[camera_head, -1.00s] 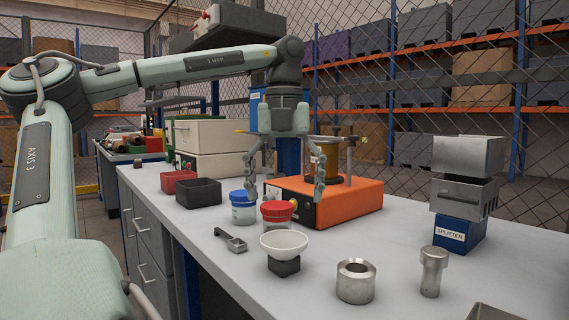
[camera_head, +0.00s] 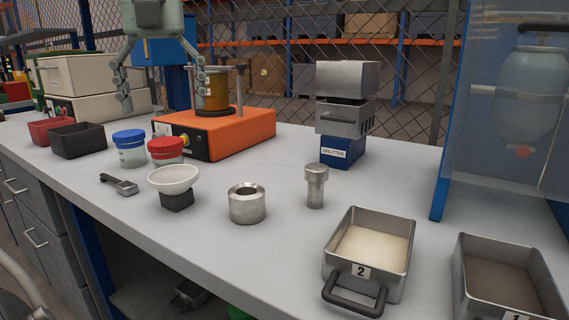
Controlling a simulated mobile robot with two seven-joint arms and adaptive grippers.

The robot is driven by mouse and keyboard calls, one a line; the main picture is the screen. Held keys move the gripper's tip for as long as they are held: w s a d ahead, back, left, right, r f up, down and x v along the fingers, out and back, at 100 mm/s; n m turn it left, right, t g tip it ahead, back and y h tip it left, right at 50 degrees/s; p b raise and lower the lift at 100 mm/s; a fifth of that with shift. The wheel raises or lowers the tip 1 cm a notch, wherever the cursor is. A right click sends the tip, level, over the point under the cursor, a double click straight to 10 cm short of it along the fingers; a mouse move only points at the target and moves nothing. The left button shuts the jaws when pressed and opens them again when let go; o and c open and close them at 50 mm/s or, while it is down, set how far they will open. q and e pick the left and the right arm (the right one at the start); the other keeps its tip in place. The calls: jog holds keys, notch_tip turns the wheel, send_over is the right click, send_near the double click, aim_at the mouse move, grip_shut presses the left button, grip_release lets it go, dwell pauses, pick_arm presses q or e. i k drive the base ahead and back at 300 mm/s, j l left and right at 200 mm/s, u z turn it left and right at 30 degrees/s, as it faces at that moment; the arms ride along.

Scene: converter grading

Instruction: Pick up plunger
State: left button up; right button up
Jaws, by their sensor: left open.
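The plunger (camera_head: 316,187), a metal cylinder with a wider round head, stands upright on the grey bench right of centre. A thick metal ring (camera_head: 247,205) with an open bore stands to its left, apart from it. My left gripper (camera_head: 163,103) is at the upper left, in front of the orange machine and above the jars. Its two fingers are spread with nothing between them, and it is well away from the plunger. My right gripper is out of view.
A white bowl on a dark base (camera_head: 174,183) and two lidded jars (camera_head: 130,155) stand left of the ring. The orange machine (camera_head: 230,133) and blue splitter (camera_head: 342,152) are behind. Tray 2 (camera_head: 339,275) and another tray (camera_head: 492,300) lie at right. Bench around the plunger is clear.

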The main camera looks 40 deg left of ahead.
aim_at(315, 174)
jog(key=u, duration=1.35)
